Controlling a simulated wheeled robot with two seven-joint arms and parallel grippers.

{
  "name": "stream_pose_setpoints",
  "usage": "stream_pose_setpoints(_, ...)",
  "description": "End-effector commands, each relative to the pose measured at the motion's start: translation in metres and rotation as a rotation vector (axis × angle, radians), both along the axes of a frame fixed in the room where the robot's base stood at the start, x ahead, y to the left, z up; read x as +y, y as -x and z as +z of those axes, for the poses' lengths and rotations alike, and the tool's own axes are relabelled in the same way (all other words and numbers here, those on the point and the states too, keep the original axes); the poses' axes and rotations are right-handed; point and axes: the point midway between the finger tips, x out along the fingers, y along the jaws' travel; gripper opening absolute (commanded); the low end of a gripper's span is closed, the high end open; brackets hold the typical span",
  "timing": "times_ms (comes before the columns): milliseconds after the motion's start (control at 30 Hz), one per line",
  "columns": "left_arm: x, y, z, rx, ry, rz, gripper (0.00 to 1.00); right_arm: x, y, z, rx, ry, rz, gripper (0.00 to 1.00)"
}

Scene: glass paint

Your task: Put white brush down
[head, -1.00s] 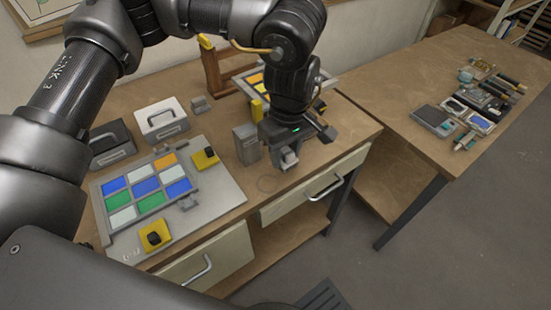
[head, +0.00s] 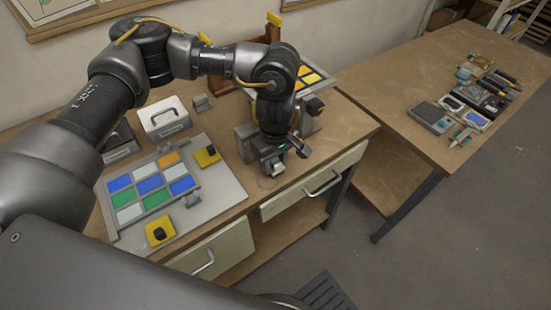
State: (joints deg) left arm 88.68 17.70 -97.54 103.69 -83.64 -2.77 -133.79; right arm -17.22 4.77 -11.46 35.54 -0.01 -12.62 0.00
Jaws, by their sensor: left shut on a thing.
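My left gripper (head: 273,169) points down over the front part of the left wooden desk, just right of a grey upright holder (head: 243,141). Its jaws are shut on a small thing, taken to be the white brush. The brush cannot be made out clearly, as the gripper hides most of it, and I cannot tell whether it touches the desk. My right gripper is not in view.
A panel of coloured glass squares (head: 148,187) lies left, with yellow blocks (head: 160,231) beside it. A white box (head: 163,118) stands behind. A second coloured panel (head: 313,78) is at the back. The right table (head: 385,85) carries several tools. Bare desk lies right of the gripper.

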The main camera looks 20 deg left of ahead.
Motion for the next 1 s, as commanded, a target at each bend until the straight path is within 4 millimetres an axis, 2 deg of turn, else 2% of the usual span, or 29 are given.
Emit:
stream_pose_setpoints(267, 0.000, 0.000, -0.005, 0.000, 0.000, 0.000, 0.13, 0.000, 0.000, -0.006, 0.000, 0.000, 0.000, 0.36)
stream_pose_setpoints(300, 0.000, 0.000, -0.003, 0.000, 0.000, 0.000, 0.41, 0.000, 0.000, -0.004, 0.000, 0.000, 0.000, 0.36)
stream_pose_setpoints(433, 0.000, 0.000, -0.003, 0.000, 0.000, 0.000, 0.58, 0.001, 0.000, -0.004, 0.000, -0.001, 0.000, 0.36)
stream_pose_setpoints(833, 0.000, -0.001, 0.004, -0.002, 0.001, 0.000, 0.59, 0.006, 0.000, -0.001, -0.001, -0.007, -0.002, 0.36)
stream_pose_setpoints(1000, -0.001, -0.002, 0.031, -0.008, 0.000, -0.001, 0.59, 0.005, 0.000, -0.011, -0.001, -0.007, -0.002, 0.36)
